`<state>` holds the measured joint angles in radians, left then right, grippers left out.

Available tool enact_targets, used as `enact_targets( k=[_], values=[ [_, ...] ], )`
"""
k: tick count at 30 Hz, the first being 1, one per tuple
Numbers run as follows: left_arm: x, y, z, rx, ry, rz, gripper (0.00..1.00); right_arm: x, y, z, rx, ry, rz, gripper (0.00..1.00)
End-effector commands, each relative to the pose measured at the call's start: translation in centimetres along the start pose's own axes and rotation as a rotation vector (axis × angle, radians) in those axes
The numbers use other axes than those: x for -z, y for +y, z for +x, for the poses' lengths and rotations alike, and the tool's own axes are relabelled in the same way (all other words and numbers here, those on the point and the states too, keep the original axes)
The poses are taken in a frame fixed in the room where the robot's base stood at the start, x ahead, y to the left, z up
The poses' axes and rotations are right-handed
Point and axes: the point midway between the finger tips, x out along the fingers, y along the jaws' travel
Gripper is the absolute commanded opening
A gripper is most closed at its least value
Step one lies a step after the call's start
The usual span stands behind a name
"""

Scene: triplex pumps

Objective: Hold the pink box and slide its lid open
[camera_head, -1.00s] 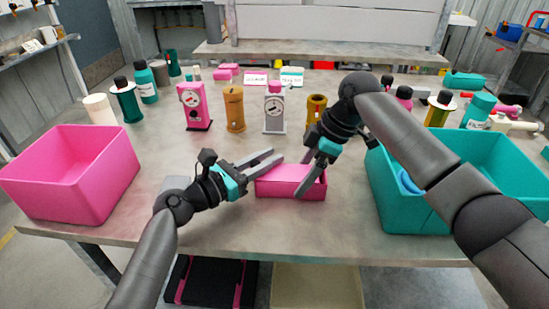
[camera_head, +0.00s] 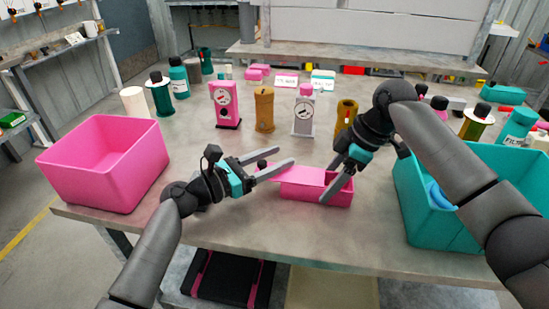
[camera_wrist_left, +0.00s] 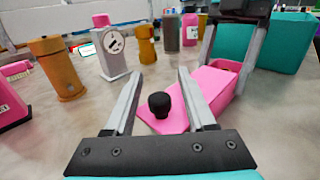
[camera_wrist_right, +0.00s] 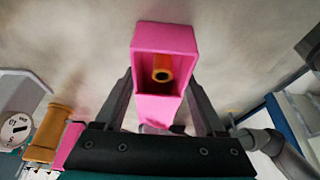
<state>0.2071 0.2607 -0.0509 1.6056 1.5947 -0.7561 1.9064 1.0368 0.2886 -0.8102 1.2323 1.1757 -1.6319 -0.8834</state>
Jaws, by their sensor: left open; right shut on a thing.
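The pink box (camera_head: 318,197) lies on the table between my grippers. Its pink lid (camera_head: 300,175) is slid partly off to the left, leaving the box's right end open. In the left wrist view the lid (camera_wrist_left: 178,119) sticks out from the box (camera_wrist_left: 218,86), and its black knob (camera_wrist_left: 160,104) stands between the fingers. My left gripper (camera_head: 285,156) is open, fingers on either side of the knob without closing on it. My right gripper (camera_head: 338,186) is shut on the box's sides near its open end. In the right wrist view an orange-brown piece (camera_wrist_right: 162,70) shows inside the box.
A large pink bin (camera_head: 105,165) stands at the left and a teal bin (camera_head: 440,225) at the right. A row of pumps, including a pink pump (camera_head: 226,105) and a grey pump (camera_head: 304,112), stands behind the box. The table's front edge is near.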

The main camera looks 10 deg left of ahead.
Motion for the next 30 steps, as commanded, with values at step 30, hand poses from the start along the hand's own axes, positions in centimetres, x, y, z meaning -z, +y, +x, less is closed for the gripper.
enact_targets(
  k=[30],
  values=[
    [0.0, 0.0, -12.1, 0.0, 0.001, 0.001, 0.56, 0.0, 0.0, 0.0, 0.0, 0.0, 0.0, 0.07]
  ],
)
